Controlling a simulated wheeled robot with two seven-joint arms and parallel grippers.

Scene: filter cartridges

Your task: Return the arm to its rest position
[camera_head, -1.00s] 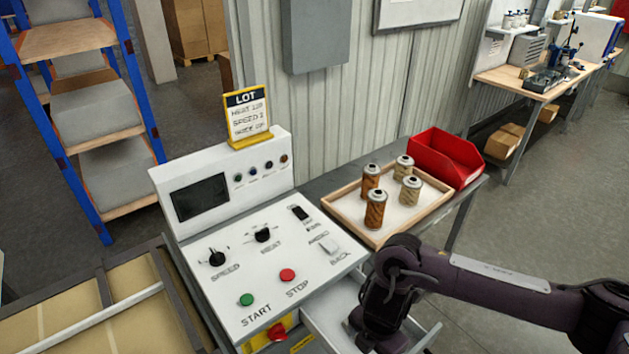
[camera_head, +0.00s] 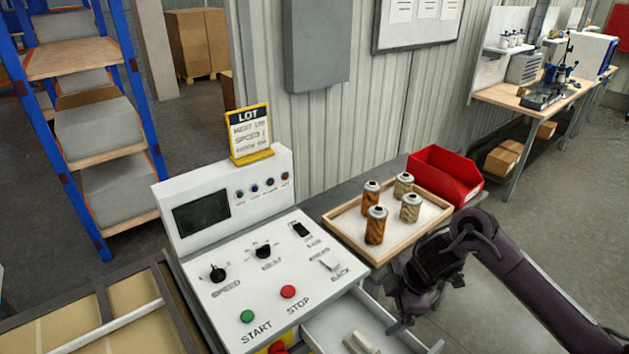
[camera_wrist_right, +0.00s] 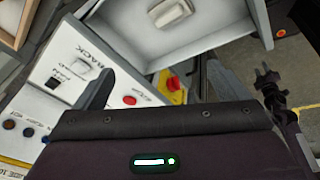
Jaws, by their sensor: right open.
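My right gripper (camera_head: 408,312) hangs over the right side of the open drawer (camera_head: 326,325), beside the front edge of the wooden tray. In the right wrist view the two fingers (camera_wrist_right: 158,88) are spread apart with nothing between them. A pale, handle-shaped object (camera_head: 361,342) lies in the drawer; it also shows in the right wrist view (camera_wrist_right: 171,12). My left gripper is not seen in the head view.
A control panel (camera_head: 240,285) with knobs and buttons stands left of the drawer. The wooden tray (camera_head: 338,228) holds several cartridges (camera_head: 376,226). A red bin (camera_head: 445,176) sits behind it. Open floor (camera_head: 540,215) lies to the right.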

